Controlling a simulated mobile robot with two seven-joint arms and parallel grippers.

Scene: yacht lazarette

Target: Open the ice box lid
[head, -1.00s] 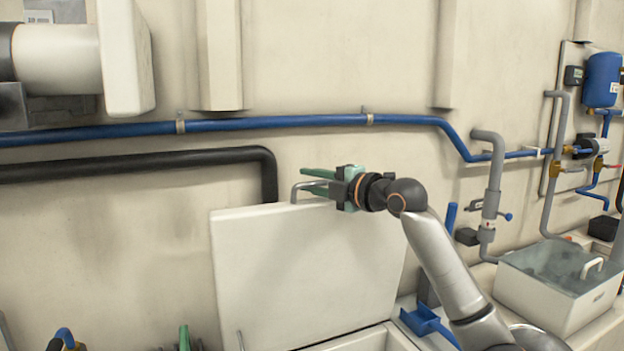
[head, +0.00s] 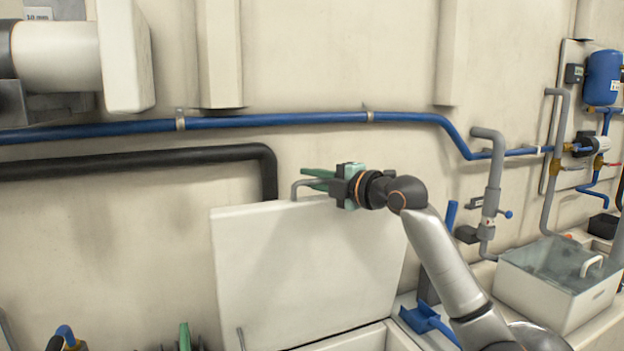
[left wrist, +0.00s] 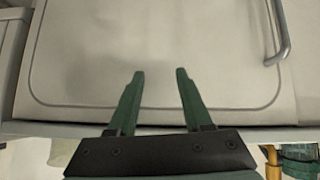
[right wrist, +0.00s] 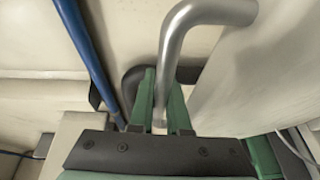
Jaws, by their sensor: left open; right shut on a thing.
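The white ice box lid (head: 300,268) stands raised, close to upright, in front of the wall in the head view. A grey metal handle (head: 296,190) is at its top edge, and it also shows in the right wrist view (right wrist: 180,45). My right gripper (head: 320,180) is shut on this handle, with the green fingers on either side of the bar. My left gripper (left wrist: 160,75) is open and empty. Behind its fingers in the left wrist view is a pale panel with a rounded groove and a metal bar (left wrist: 282,35) at the right.
A blue pipe (head: 270,121) and a black pipe (head: 150,162) run along the wall behind the lid. A blue scoop-like object (head: 420,318) lies right of the box. A clear-topped white bin (head: 560,290) stands further right, below pipework.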

